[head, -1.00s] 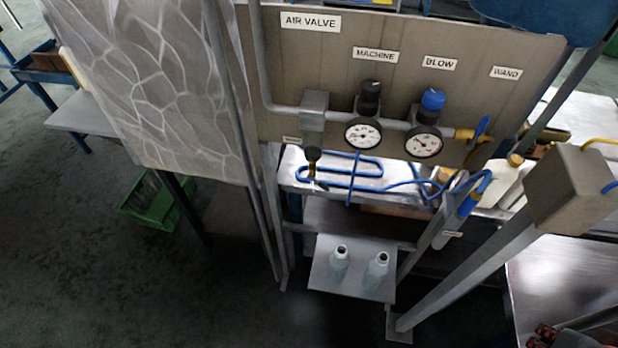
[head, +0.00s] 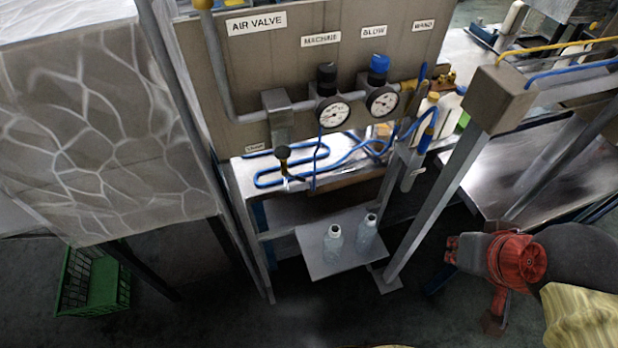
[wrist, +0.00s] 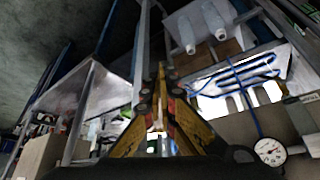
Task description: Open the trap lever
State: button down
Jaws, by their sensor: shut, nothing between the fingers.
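No part carries a label that I can read as trap lever. A small brass valve with a black knob (head: 283,153) stands at the left of the shelf below the air valve panel, beside a small unreadable tag (head: 255,147). A grey bracket with a light handle (head: 411,178) hangs on the post right of the shelf. In the wrist view my gripper (wrist: 160,75) has its yellow fingers together and empty, pointing toward the frame posts. It is apart from the shelf and valves. My arm's red joint shows at the lower right of the head view.
The panel (head: 232,75) carries two gauges (head: 333,114) with black and blue knobs. Blue hose (head: 268,180) lies on the shelf. Two bottles (head: 333,243) stand on a lower tray (head: 315,268). A slanted post (head: 440,205) stands between my arm and the tray. A green crate (head: 92,285) sits left.

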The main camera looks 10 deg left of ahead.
aim_at(304, 179)
jog(key=w+a+f+m+g+y+p, duration=0.1)
jog(key=w+a+f+m+y+p, duration=0.2)
jog(key=w+a+m, duration=0.6)
jog(key=w+a+f+m+g+y+p, duration=0.2)
jog(key=w+a+m+y+p, duration=0.5)
jog(key=m, duration=1.6)
jog(key=w+a+p, duration=0.2)
jog(key=a+p, duration=0.1)
jog(key=shift+a+f, duration=0.25)
jog(key=shift+f, duration=0.15)
jog(key=shift+a, duration=0.1)
jog(key=b+x, duration=0.3)
jog(key=x, duration=1.1)
jog(key=shift+s+r, duration=0.1)
